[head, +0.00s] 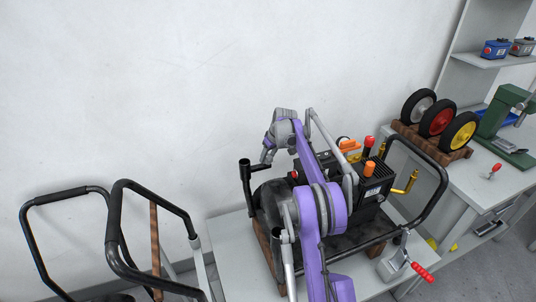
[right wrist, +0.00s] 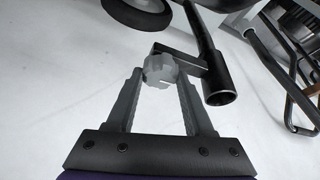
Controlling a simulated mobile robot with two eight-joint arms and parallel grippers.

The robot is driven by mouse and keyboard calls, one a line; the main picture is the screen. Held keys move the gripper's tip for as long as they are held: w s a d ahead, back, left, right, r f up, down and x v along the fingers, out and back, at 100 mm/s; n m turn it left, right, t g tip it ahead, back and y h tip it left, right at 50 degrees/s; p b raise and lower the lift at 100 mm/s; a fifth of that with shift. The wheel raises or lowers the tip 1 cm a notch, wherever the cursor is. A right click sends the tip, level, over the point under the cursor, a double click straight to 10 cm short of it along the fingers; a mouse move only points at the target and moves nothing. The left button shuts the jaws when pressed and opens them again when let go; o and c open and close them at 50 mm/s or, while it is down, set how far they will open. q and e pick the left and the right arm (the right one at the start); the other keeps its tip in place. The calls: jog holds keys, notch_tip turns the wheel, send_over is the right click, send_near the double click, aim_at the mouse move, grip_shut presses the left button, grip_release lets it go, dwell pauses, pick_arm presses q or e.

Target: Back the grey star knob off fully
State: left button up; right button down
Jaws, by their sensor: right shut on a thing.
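The grey star knob (right wrist: 160,68) shows in the right wrist view, at the side of a short black arm on a black tube (right wrist: 217,85). My right gripper (right wrist: 160,75) is shut on the knob, with one finger on either side of it. In the head view my right gripper (head: 267,156) reaches down beside the upright black tube end (head: 246,170) at the left of the washer. The knob itself cannot be made out there. The washer's black frame (head: 436,196) stands on a bench, partly hidden by my purple right arm. My left gripper is not in view.
Black handle frames (head: 112,228) stand at the lower left. Three wheels, one with a red hub (head: 437,119), stand in a wooden rack at the right. A green press (head: 503,120) is beyond them. A red-handled clamp (head: 421,270) is at the washer's front right.

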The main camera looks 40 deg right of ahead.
dwell(0.3)
jog(key=shift+c, duration=1.4)
grip_release()
jog(key=v, duration=1)
jog(key=shift+s+r, duration=0.2)
jog(key=shift+r, duration=0.15)
